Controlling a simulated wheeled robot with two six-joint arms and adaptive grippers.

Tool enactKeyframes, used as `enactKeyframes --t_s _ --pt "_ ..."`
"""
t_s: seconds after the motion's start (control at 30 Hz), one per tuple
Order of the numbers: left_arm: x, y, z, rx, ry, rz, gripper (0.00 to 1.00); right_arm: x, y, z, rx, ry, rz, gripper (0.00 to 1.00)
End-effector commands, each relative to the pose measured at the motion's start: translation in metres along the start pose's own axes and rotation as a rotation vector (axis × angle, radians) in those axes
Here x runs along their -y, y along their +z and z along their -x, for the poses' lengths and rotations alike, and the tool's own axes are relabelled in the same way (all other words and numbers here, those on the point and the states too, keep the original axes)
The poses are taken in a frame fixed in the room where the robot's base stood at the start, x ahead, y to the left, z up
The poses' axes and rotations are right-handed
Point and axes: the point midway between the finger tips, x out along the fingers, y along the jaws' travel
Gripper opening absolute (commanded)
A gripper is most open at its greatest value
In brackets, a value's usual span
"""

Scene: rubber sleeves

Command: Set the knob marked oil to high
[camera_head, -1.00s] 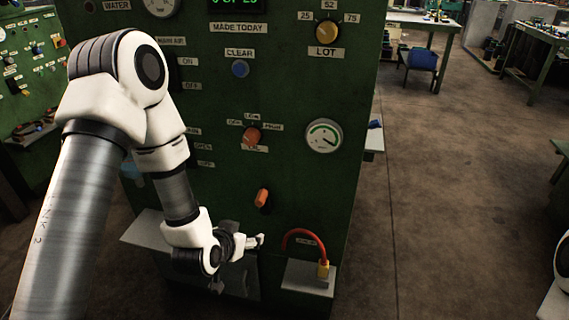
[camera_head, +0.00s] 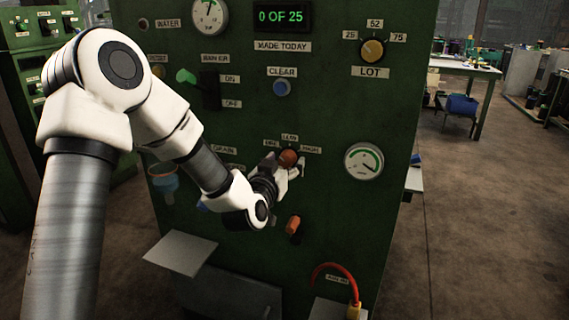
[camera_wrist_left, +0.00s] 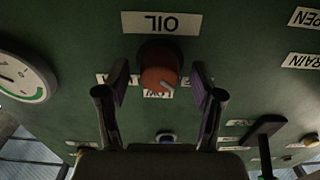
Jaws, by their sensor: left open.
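The orange-red oil knob (camera_head: 289,157) is on the green panel, with small labels left, above and right of it; the right one reads HIGH. In the left wrist view, which is upside down, the knob (camera_wrist_left: 158,66) sits by the OIL label (camera_wrist_left: 161,23). Its white pointer line points down and slightly right there, near the label behind it. My left gripper (camera_head: 283,176) is at the knob. In the wrist view its open fingers (camera_wrist_left: 159,90) stand either side of the knob, with gaps showing. My right gripper is out of view.
A round gauge (camera_head: 363,161) is right of the knob. An orange handle (camera_head: 293,225) is below it and a blue clear button (camera_head: 282,88) above. A black lever (camera_wrist_left: 264,133) shows in the wrist view. A grey shelf (camera_head: 180,249) juts out lower left.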

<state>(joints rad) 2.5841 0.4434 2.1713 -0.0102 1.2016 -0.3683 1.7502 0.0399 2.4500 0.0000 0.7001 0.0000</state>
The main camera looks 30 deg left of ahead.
Motion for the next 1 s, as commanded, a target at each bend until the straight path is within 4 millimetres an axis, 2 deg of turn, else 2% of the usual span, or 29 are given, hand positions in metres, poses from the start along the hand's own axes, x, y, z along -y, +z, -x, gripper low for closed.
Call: enactKeyframes --t_s 0.03,0.17,0.2,0.67,1.0 --pt "0.0 0.0 0.0 0.0 0.0 0.0 0.67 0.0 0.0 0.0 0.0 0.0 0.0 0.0" --pt "0.0 0.0 0.0 0.0 0.0 0.0 0.21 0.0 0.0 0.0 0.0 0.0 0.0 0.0" --pt "0.0 0.0 0.0 0.0 0.0 0.0 0.07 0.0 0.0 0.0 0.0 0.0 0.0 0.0" --pt "0.0 -0.001 0.0 0.0 0.0 -0.05 0.07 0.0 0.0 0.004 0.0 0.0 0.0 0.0" --pt "0.0 -0.003 0.0 0.001 0.001 -0.267 0.07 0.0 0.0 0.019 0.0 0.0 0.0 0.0"
